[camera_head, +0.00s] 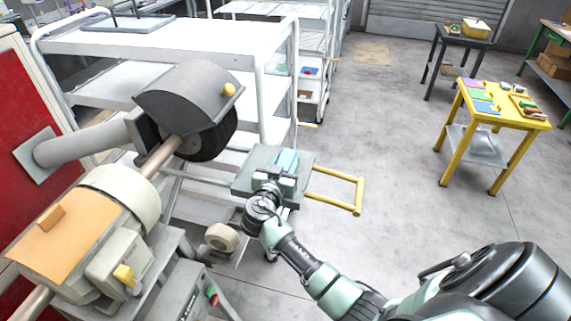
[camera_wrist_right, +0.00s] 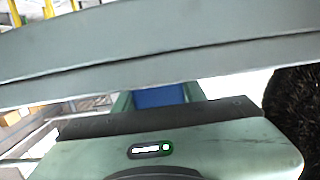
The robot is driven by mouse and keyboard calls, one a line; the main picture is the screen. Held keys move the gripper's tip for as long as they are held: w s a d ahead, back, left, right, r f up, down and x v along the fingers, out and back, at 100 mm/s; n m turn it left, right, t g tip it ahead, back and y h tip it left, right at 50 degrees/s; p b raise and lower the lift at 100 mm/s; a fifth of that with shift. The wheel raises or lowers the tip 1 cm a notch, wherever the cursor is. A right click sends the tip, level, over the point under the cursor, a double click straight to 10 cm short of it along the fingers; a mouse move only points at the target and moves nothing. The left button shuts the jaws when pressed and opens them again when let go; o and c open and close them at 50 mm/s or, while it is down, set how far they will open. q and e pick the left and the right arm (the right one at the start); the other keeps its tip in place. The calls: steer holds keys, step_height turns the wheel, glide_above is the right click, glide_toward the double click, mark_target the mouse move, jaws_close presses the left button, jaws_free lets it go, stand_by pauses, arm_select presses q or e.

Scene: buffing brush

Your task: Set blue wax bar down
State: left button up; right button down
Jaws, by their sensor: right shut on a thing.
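My right gripper (camera_head: 282,178) is shut on the blue wax bar (camera_wrist_right: 160,97), which shows between its fingers in the right wrist view. In the head view a light blue shape (camera_head: 287,159) at the gripper's tip looks like the bar. The gripper is over or at a small grey-green cart top (camera_head: 247,178) with a yellow handle; I cannot tell whether the bar touches it. My left gripper is not in view.
A dark buffing brush (camera_head: 212,143) under a grey hood (camera_head: 185,92) stands left of the gripper; it also shows in the right wrist view (camera_wrist_right: 291,100). A white shelf cart (camera_head: 190,42) stands behind. A yellow table (camera_head: 520,118) with coloured items is far right. The floor between is clear.

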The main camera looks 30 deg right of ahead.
steer(key=shift+f+b, duration=0.15)
steer(key=shift+b, duration=0.25)
steer(key=c, duration=0.8)
jaws_free()
steer(key=shift+r+p, duration=0.35)
steer(key=shift+p, duration=0.1)
steer(key=v, duration=1.2)
steer(key=shift+a+f+b, duration=0.1)
steer(key=shift+f+b, duration=0.05)
steer(key=shift+b, duration=0.15)
